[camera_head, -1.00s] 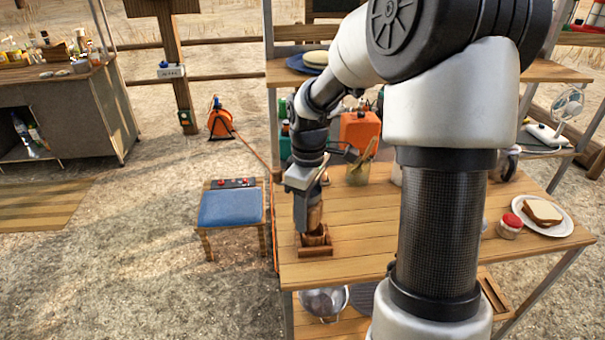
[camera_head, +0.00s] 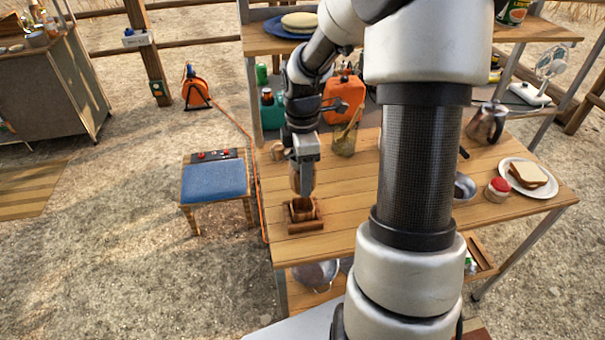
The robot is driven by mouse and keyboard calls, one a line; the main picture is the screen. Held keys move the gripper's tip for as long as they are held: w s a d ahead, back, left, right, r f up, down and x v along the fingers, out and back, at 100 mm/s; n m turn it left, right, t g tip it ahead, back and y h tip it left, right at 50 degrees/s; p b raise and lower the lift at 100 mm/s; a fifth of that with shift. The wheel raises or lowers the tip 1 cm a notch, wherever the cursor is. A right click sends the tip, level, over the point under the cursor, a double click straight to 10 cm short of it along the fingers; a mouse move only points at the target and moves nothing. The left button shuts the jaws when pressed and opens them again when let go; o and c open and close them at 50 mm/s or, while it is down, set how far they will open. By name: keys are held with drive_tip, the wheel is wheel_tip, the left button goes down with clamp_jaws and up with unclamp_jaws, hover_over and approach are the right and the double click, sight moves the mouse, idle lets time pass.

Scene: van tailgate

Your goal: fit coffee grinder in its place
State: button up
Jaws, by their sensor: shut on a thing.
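Brown wood also shows inside the holder, directly under the gripper. The fingers hide part of the grinder. I cannot tell whether its lower end rests in the holder or hangs just above it.
A glass jar with wooden utensils (camera_head: 345,140) and an orange canister (camera_head: 343,98) stand behind the gripper. A red-lidded jar (camera_head: 498,190), a plate of bread (camera_head: 540,187) and a metal pot (camera_head: 486,123) are at the right. The front left tabletop (camera_head: 340,240) is bare.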

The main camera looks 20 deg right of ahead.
drive_tip(key=shift+f+b, duration=2.9)
drive_tip(key=shift+f, duration=1.1)
drive_tip(key=shift+b, duration=0.3)
drive_tip(key=o, duration=1.5)
drive_tip(key=shift+f, duration=0.15)
wheel_tip(320, 180, up, 18)
drive_tip(key=p, duration=0.3)
drive_tip(key=shift+f+p, duration=0.2)
drive_tip(key=shift+p, duration=0.15)
